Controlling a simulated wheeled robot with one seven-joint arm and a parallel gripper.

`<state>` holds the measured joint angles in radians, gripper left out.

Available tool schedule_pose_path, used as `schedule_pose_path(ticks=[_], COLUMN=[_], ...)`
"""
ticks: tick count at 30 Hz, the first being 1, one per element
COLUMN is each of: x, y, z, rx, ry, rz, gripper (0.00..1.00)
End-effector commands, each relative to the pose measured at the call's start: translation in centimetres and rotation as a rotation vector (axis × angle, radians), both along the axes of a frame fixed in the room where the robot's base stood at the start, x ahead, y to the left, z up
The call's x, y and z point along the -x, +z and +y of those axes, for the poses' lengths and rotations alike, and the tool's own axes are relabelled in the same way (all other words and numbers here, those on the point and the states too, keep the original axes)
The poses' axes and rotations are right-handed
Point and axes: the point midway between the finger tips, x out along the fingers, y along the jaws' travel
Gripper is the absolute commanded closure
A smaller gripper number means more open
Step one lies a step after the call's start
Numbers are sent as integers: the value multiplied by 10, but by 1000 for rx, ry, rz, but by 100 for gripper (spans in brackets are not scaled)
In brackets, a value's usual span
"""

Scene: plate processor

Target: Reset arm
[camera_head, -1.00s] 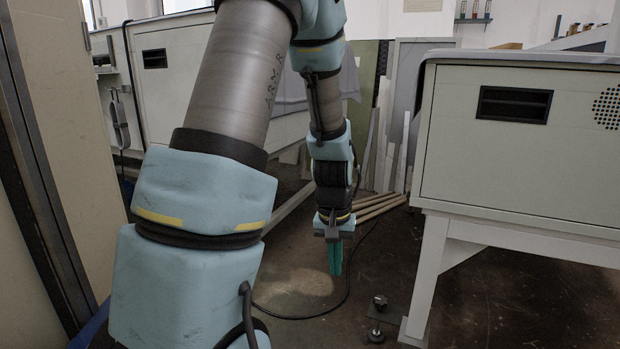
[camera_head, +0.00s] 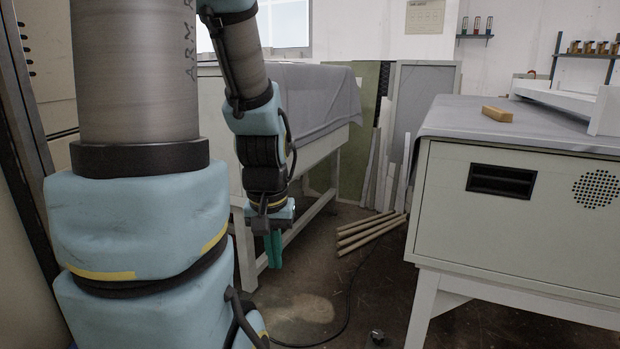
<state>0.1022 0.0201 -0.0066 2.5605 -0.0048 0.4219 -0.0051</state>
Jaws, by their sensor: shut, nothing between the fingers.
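My gripper (camera_head: 273,250) hangs at the end of my blue and grey arm, left of the middle of the head view. Its green fingers point down and are together, with nothing held. It is in the air in front of the legs of a table with a grey cloth (camera_head: 312,98). No other object is close to the fingers.
A pale cabinet on legs (camera_head: 520,230) stands at the right, with a wooden block (camera_head: 497,114) on its grey top. Wooden poles (camera_head: 370,232) lie on the floor behind. A black cable (camera_head: 347,300) runs over the floor. The floor between is mostly clear.

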Motion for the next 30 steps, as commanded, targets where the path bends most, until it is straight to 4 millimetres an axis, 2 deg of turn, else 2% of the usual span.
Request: schedule_pose_path(ticks=[1,18,24,30], x=[0,0,0,0], y=[35,214,255,265], z=[0,0,0,0], rx=[0,0,0,0], ry=[0,0,0,0], rz=[0,0,0,0], gripper=[100,100,100,100])
